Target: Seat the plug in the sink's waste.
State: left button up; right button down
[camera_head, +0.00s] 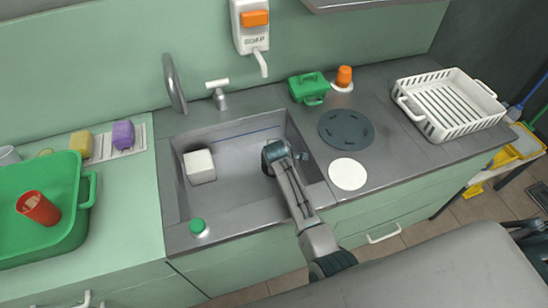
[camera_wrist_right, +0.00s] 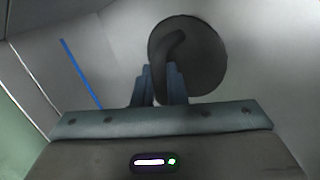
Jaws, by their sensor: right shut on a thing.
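The grey sink (camera_head: 228,205) is set into the counter. My right gripper (camera_head: 272,158) reaches down into its right half, near the back wall. In the right wrist view my right gripper (camera_wrist_right: 160,80) is shut on the curved handle of the dark round plug (camera_wrist_right: 206,62). The plug's disc lies beyond the fingertips, over pale grey sink surface; I cannot tell whether it touches. The sink's waste is not visible in either view. My left gripper is not in view.
A white block (camera_head: 199,166) sits in the sink's left part. A green-capped item (camera_head: 198,227) stands at its front left rim. The tap (camera_head: 174,85) rises behind. A dark disc (camera_head: 346,129) and white disc (camera_head: 347,174) lie right of the sink. A blue line (camera_wrist_right: 80,72) marks the sink wall.

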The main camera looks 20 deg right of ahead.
jog(key=shift+s+f, duration=0.1)
jog(key=shift+f, duration=0.15)
dwell(0.5)
jog(key=c, duration=1.4)
grip_release()
jog(key=shift+f, duration=0.1)
